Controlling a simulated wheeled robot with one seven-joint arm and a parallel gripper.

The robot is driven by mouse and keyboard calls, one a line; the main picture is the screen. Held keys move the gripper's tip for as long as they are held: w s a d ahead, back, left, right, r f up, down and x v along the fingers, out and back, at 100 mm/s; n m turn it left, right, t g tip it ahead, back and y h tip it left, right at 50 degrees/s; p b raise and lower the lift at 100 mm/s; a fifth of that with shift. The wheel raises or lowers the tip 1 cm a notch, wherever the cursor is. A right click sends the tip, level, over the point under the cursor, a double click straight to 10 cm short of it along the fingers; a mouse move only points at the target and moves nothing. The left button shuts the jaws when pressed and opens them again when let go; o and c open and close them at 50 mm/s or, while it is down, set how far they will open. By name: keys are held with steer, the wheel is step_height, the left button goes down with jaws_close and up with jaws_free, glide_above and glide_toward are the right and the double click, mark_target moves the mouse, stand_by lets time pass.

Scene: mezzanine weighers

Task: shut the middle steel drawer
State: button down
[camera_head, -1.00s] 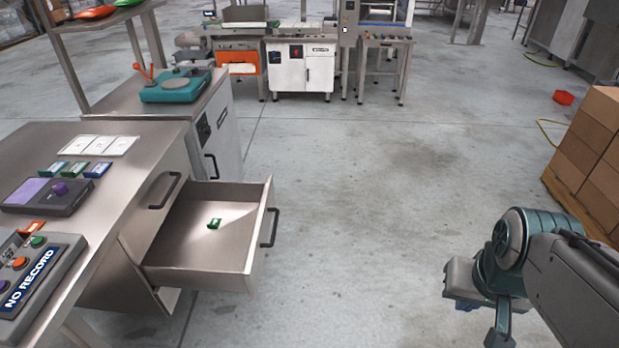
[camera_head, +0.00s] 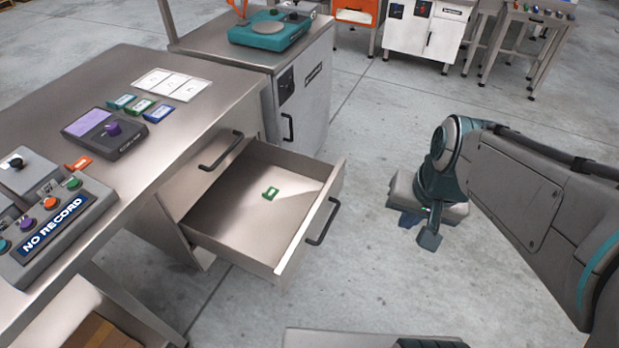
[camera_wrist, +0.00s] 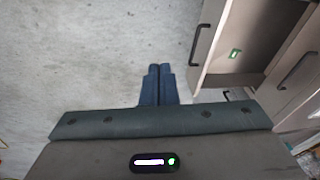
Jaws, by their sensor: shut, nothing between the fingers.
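The middle steel drawer (camera_head: 238,232) stands pulled out from the steel bench, between an upper drawer front and the space below. Its dark bar handle (camera_head: 323,221) is on its front panel. A small green-and-white block (camera_head: 270,193) lies inside it. My gripper (camera_head: 418,229) is to the right of the drawer front, apart from it, over the floor. In the wrist view my gripper's two blue fingers (camera_wrist: 158,84) are together and empty. The open drawer (camera_wrist: 232,80) and its handle (camera_wrist: 200,45) show at the right there.
The steel bench top (camera_head: 95,75) holds a purple-screened device (camera_head: 98,133), several small coloured blocks, white cards (camera_head: 172,84) and a NO RECORD control box (camera_head: 48,222). A cabinet with a teal scale (camera_head: 270,33) stands behind.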

steer(key=w+a+f+m+y+b, duration=0.1)
steer(key=w+a+f+m+b, duration=0.15)
steer(key=f, duration=0.25)
steer(key=w+a+f+m+g+y+b, duration=0.1)
steer(key=w+f+m+y+b, duration=0.1)
steer(key=f+m+b, duration=0.25)
steer(key=w+a+f+m+y+b, duration=0.1)
steer(key=w+f+m+b, duration=0.15)
steer(key=f, duration=0.35)
steer(key=m+t+y+b, duration=0.2)
steer(key=m+y+b, duration=0.2)
steer(key=m+b, duration=0.65)
glide_toward(310, 226)
steer(key=x, duration=0.4)
steer(key=shift+f+b, duration=0.35)
steer(key=shift+f, duration=0.2)
steer(key=shift+w+a, duration=0.2)
steer(key=shift+a, duration=0.5)
steer(key=shift+r, duration=0.1)
